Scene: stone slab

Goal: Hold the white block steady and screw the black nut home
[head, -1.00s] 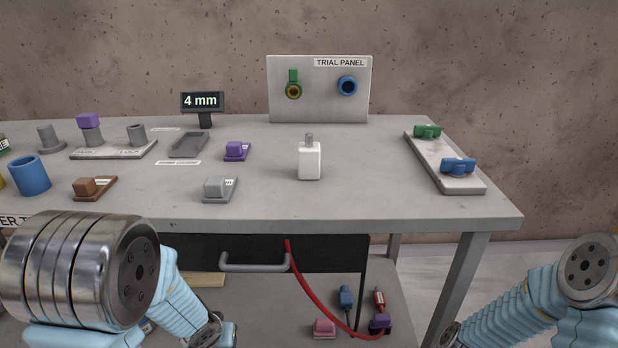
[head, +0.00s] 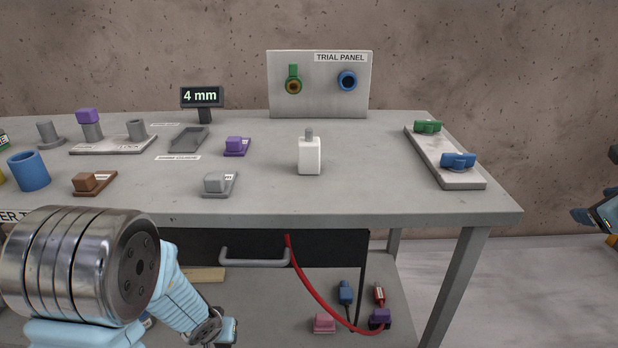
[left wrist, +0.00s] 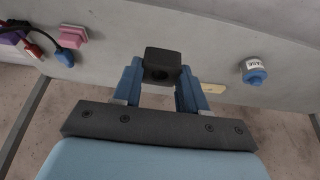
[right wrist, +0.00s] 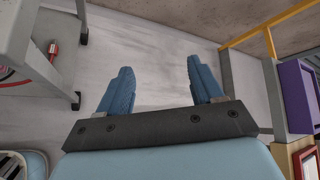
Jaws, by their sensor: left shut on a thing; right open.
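The white block (head: 309,157) stands upright on the grey stone tabletop (head: 370,190), with a grey threaded stud (head: 309,134) pointing up from its top. Nothing is touching it. The black nut (left wrist: 163,59) is a squarish dark piece with a round hole, seen in the left wrist view. My left gripper (left wrist: 160,80) is shut on it, below the tabletop level near the lower shelf. My right gripper (head: 600,214) is at the right edge of the head view, well right of the table. In the right wrist view my right gripper (right wrist: 155,87) is open and empty, over bare floor.
A trial panel (head: 320,100) stands behind the block. A tray with green and blue handles (head: 445,160) lies right, a grey block (head: 216,184) and a purple block (head: 236,146) left. A drawer handle (head: 254,262) juts out in front. Tabletop around the white block is clear.

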